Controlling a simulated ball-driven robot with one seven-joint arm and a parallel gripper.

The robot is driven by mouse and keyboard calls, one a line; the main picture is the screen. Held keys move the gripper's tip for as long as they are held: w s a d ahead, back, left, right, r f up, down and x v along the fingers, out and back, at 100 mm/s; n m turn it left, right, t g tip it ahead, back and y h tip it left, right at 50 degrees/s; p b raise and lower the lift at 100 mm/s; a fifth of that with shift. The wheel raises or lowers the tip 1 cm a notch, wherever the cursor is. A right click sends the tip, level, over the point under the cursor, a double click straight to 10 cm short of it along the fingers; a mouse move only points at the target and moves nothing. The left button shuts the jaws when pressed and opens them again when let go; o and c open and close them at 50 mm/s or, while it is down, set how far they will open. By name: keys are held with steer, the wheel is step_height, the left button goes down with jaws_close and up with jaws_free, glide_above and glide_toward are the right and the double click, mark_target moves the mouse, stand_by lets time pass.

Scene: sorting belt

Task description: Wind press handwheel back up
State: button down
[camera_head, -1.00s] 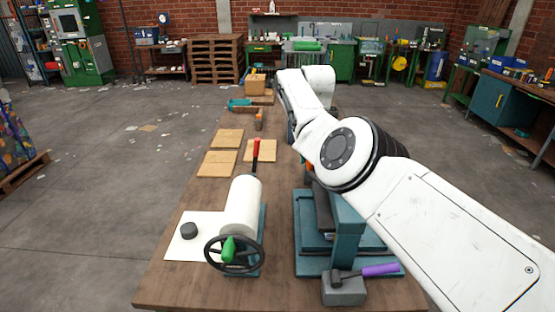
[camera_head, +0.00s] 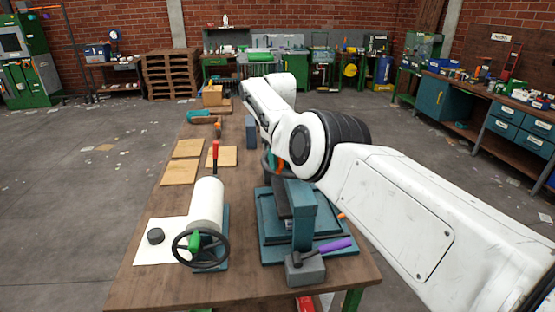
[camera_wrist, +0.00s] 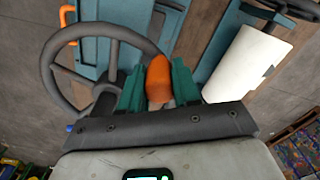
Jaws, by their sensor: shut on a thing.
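The teal press (camera_head: 303,215) stands on the right half of the bench. Part of its dark handwheel (camera_head: 266,164) shows in the head view, the rest hidden by my arm. In the wrist view, the grey handwheel (camera_wrist: 52,50) fills the upper left, with an orange handle (camera_wrist: 158,75) on its rim. My gripper (camera_wrist: 158,88) is shut on this handle, with one teal finger on each side.
A white cylinder machine (camera_head: 206,203) with a green-knobbed handwheel (camera_head: 201,247) stands left of the press. Wooden boards (camera_head: 179,172) lie farther back. Open floor is on the left.

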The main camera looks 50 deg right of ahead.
steer(key=shift+r, duration=0.15)
steer(key=c, duration=0.8)
jaws_free()
steer(key=shift+s, duration=0.1)
step_height(320, 180, up, 9)
steer(key=shift+d+r+p, duration=0.1)
steer(key=shift+r+p, duration=0.05)
steer(key=shift+p, duration=0.75)
steer(key=shift+r+p, duration=0.5)
steer(key=shift+r, duration=0.2)
